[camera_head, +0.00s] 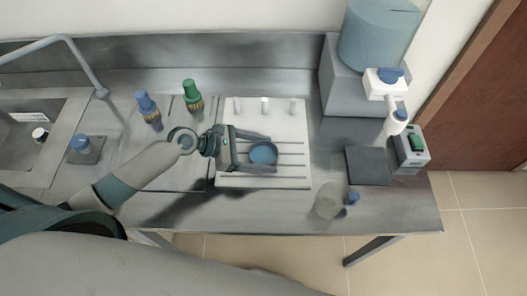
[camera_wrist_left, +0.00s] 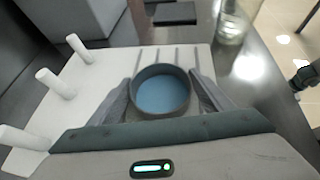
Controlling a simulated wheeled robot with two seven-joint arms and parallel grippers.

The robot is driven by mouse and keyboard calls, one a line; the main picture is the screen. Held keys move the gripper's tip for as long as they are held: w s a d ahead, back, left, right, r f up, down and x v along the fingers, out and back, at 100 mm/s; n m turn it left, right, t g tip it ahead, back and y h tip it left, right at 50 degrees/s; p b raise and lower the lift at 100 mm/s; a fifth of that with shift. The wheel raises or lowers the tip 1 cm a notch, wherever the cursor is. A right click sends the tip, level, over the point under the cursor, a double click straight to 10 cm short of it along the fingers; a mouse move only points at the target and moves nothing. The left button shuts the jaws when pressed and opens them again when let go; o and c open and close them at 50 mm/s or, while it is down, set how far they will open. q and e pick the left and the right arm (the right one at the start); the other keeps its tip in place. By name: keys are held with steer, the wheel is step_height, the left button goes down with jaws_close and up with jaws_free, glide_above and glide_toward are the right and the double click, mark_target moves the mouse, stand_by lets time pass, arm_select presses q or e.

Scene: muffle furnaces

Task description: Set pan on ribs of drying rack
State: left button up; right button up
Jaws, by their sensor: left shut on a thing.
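The pan (camera_head: 263,153) is a small round dish with a dark rim and a blue inside. My left gripper (camera_head: 262,152) is shut on it, one finger on each side of the rim. The left wrist view shows the pan (camera_wrist_left: 161,92) upright between the two fingers (camera_wrist_left: 161,98). The drying rack (camera_head: 235,180) is a white board with dark ribs and several white pegs along its back. The pan is over the ribbed part; I cannot tell whether its underside touches the ribs.
A glass bottle (camera_head: 328,201) stands right of the rack near the front edge. A dark square plate (camera_head: 368,166) lies further right. Green-capped (camera_head: 192,96) and blue-capped (camera_head: 148,108) bottles stand behind my left arm. A sink (camera_head: 30,130) is at left.

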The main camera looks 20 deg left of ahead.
arm_select(q)
steer(key=o, duration=1.1)
steer(key=shift+s+a+r, duration=0.2)
steer(key=shift+a+r, duration=0.05)
steer(key=shift+a, duration=0.2)
steer(key=b+v, duration=0.3)
steer(key=v, duration=0.7)
steer(key=shift+s+a+r, duration=0.15)
steer(key=shift+a+r, duration=0.2)
steer(key=shift+s+f, duration=0.1)
